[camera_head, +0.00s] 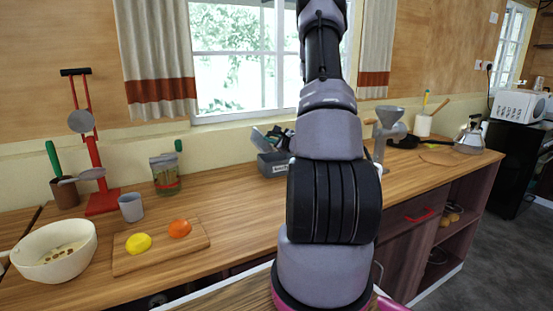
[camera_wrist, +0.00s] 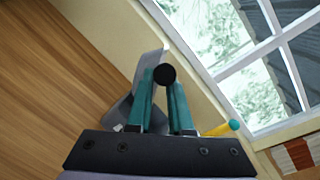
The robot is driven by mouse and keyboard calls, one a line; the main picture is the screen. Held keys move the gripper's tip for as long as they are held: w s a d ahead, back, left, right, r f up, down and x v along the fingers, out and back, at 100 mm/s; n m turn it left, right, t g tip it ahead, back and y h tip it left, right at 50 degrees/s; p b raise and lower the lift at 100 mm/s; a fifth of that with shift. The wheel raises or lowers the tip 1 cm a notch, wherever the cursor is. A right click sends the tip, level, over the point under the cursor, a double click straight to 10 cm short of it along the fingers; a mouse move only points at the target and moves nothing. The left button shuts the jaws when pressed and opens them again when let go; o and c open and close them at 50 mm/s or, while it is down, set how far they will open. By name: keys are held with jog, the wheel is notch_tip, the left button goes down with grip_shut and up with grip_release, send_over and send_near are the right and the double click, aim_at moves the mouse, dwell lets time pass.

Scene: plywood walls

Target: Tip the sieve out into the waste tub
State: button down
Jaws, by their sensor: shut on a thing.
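My gripper (camera_wrist: 163,95) has teal fingers and is shut on a black handle (camera_wrist: 166,74), whose round end faces the wrist camera. Whatever the handle belongs to is hidden, so I cannot tell that it is the sieve. A small grey tub (camera_head: 268,165) with a label and dark contents stands by the window wall, just left of my arm. Its label is too small to read, so I cannot tell if it is the waste tub.
A white bowl (camera_head: 55,262) with brown bits stands at the left. Beside it are a board (camera_head: 160,252) with yellow and orange fruit, a grey cup (camera_head: 131,207), a jar (camera_head: 165,177) and a red press (camera_head: 100,203). A grey mill (camera_head: 388,128) stands right of my arm.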

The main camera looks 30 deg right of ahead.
jog(key=shift+d+r+m, duration=0.35)
jog(key=shift+d+m, duration=0.35)
jog(key=shift+d+r+m, duration=0.3)
jog(key=shift+d+m, duration=0.4)
dwell(0.7)
jog(key=a+n, duration=0.1)
jog(key=a+f+n, duration=0.1)
jog(key=a+n, duration=0.1)
jog(key=shift+w+a+f, duration=0.1)
jog(key=shift+a+f, duration=0.15)
jog(key=shift+d, duration=0.2)
jog(key=a+f+n+h, duration=0.1)
jog(key=a+f+n, duration=0.8)
jog(key=a, duration=0.3)
jog(key=shift+w+a+f+n+h, duration=0.2)
jog(key=shift+f+n+h, duration=0.1)
jog(key=shift+n, duration=0.1)
jog(key=shift+s, duration=0.1)
